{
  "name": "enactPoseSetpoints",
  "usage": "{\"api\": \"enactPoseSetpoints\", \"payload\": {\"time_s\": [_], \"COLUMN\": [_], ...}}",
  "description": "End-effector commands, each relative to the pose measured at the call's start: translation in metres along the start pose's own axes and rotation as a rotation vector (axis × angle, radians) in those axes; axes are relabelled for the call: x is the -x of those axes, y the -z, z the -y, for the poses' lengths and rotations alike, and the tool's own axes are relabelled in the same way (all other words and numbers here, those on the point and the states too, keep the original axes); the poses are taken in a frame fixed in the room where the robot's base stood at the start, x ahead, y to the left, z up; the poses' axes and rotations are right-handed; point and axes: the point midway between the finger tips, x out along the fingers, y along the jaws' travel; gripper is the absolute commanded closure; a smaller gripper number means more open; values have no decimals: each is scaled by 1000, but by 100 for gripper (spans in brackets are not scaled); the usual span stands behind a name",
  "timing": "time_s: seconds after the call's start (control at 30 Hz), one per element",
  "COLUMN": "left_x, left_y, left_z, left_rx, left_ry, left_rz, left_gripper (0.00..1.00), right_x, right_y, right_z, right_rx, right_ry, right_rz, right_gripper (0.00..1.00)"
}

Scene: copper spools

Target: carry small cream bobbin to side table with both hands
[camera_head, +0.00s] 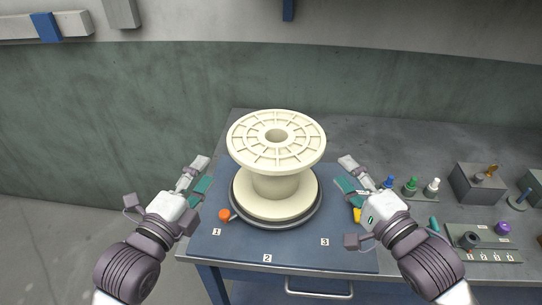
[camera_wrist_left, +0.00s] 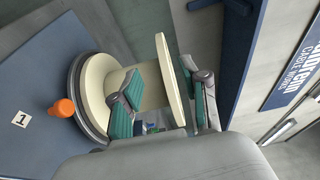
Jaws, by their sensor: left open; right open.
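The cream bobbin (camera_head: 275,186) stands upright on a dark round base (camera_head: 238,214) on the blue mat. Its upper flange is wide and ribbed. My left gripper (camera_head: 198,180) is open on the bobbin's left side, apart from it in the head view. In the left wrist view, the bobbin (camera_wrist_left: 96,84) shows behind the open fingers of my left gripper (camera_wrist_left: 165,105), and they overlap its upper flange in the picture. My right gripper (camera_head: 352,177) is open on the bobbin's right side, with a gap to it. The side table cannot be made out.
An orange piece (camera_head: 224,214) lies by the base's front left; it also shows in the left wrist view (camera_wrist_left: 64,108). The blue mat (camera_head: 290,252) has number labels. Right of my right gripper stand several small bottles (camera_head: 410,186), a grey block (camera_head: 474,184) and a lock rack (camera_head: 484,256).

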Motion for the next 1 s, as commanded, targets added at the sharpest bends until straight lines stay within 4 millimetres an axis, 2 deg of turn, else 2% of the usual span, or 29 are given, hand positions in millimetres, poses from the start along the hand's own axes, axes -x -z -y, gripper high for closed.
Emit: {"api": "enactPoseSetpoints", "payload": {"time_s": [0.27, 0.43, 1.0], "left_x": [-1, -13, -116], "left_y": [0, 0, 0], "left_z": [0, 0, 0], "left_rx": [1, 3, 4], "left_ry": [-1, 0, -1], "left_rz": [0, 2, 0], "left_gripper": [55, 55, 55], "right_x": [-1, -13, -116], "right_y": [0, 0, 0], "right_z": [0, 0, 0], "right_rx": [-1, -2, 1], "right_ry": [-1, 2, 0], "right_rz": [0, -1, -1], "right_gripper": [55, 55, 55]}}
